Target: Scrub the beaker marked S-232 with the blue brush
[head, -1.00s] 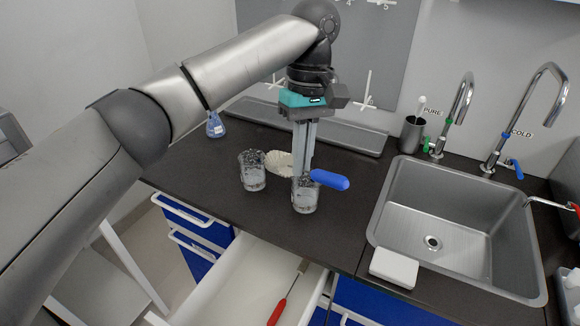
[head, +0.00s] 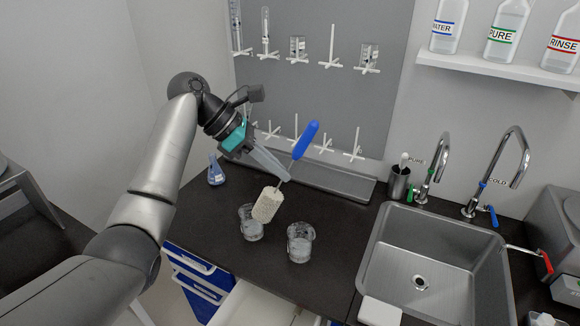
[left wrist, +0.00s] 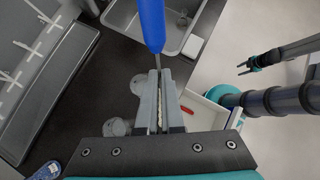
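My left gripper (head: 286,180) is shut on the thin shaft of the blue brush, whose blue handle (head: 305,140) points up and whose pale bristle head (head: 267,205) hangs down, tilted. The bristle head overlaps the left beaker (head: 251,226) in the head view; I cannot tell whether it touches it. A second beaker (head: 300,244) stands to the right. Both are upright and hold greyish matter; no marking is readable. In the left wrist view the handle (left wrist: 152,25) rises beyond the fingers (left wrist: 155,100). My right gripper (left wrist: 243,68) appears open and empty there.
A sink (head: 425,275) with taps lies at the right. A blue flask (head: 216,172) stands at the back left. A pegboard (head: 320,90) with glassware is behind, with a tray (head: 345,181) below. An open drawer (head: 262,303) is in front, holding a red-handled tool (left wrist: 187,110).

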